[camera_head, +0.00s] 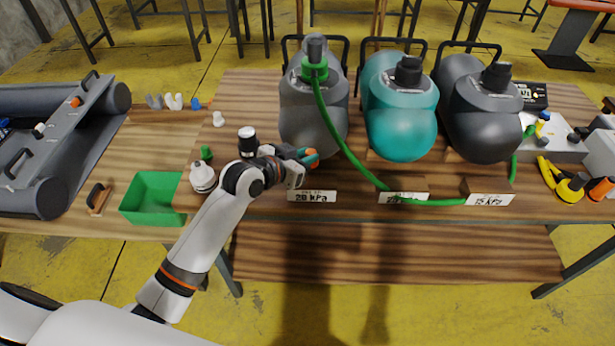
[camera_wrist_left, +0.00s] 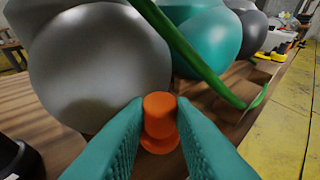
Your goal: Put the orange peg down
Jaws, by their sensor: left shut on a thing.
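The orange peg (camera_wrist_left: 160,118) is between the two teal fingers of my left gripper (camera_wrist_left: 158,140) in the left wrist view, and the fingers are shut on it. In the head view the left gripper (camera_head: 308,158) is low over the wooden table, just in front of the grey tank (camera_head: 303,120). Only a little of the orange peg shows there, at the fingertips (camera_head: 312,160). I cannot tell whether the peg touches the table. My right gripper is not in view.
A 20 kPa label block (camera_head: 312,197) stands just in front of the gripper. A green hose (camera_head: 345,145) runs from the grey tank's top past the teal tank (camera_head: 400,120).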

